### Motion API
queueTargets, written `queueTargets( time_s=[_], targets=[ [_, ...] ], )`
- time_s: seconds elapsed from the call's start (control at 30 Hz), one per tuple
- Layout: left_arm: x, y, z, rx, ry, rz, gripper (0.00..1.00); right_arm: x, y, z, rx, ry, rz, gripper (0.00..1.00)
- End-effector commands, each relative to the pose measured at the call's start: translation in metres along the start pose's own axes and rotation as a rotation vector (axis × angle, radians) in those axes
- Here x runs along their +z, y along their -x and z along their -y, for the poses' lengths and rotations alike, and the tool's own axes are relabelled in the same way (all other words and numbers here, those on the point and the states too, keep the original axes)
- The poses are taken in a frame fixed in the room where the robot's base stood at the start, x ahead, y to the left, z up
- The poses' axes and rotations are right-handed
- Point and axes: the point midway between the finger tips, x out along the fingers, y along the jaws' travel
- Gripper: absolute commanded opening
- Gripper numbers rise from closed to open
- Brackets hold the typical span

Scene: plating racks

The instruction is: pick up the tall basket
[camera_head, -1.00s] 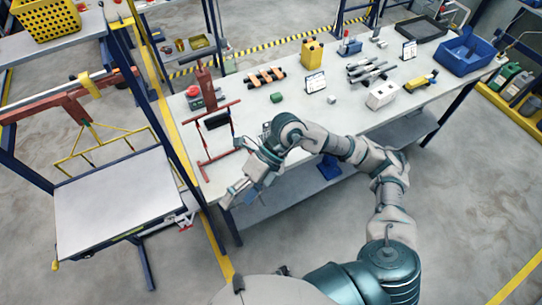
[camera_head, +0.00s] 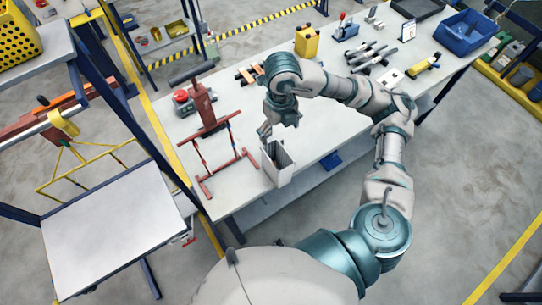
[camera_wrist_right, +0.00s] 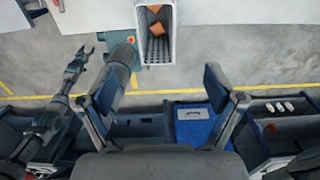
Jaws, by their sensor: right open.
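The tall basket (camera_head: 278,166) is a light grey, open-topped upright box at the table's front edge. In the right wrist view its open top (camera_wrist_right: 146,42) shows, with brown and orange pieces (camera_wrist_right: 155,20) inside. My right gripper (camera_head: 266,131) is above and just behind the basket in the head view. In the right wrist view its two fingers (camera_wrist_right: 167,88) are wide apart with nothing between them, and the basket lies beyond them, apart. A second arm, seemingly my left, shows small at the left of the wrist view, its gripper (camera_wrist_right: 83,57) too small to read.
A red stand (camera_head: 225,160) is left of the basket, and a red clamp tool (camera_head: 203,105) is behind it. A yellow container (camera_head: 306,41) and a blue bin (camera_head: 465,35) stand farther back. A yellow perforated crate (camera_head: 15,35) sits on the left shelf.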

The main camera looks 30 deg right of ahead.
Motion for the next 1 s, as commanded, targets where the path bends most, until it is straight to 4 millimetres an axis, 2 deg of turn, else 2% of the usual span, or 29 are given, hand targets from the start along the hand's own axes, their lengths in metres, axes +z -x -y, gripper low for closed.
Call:
queueTargets(
  time_s=[0.23,0.37,0.5,0.73,1.0],
  targets=[
    [0.027,-0.009,-0.005,0.005,0.0,0.036,0.6,-0.001,-0.058,0.0,0.003,0.001,-0.011,0.92],
    [0.035,-0.011,-0.006,0.007,-0.001,0.048,0.6,0.001,-0.088,-0.001,0.003,0.001,-0.012,0.92],
    [0.03,-0.011,-0.005,0.006,-0.001,0.042,0.6,0.002,-0.108,0.0,0.002,0.0,-0.008,0.92],
    [0.009,-0.01,-0.002,0.003,-0.001,0.011,0.6,0.001,-0.126,-0.002,0.002,0.002,-0.008,0.92],
    [0.014,-0.005,-0.003,0.003,-0.001,0.018,0.6,0.003,-0.165,-0.005,0.002,0.001,-0.006,0.92]
  ],
)
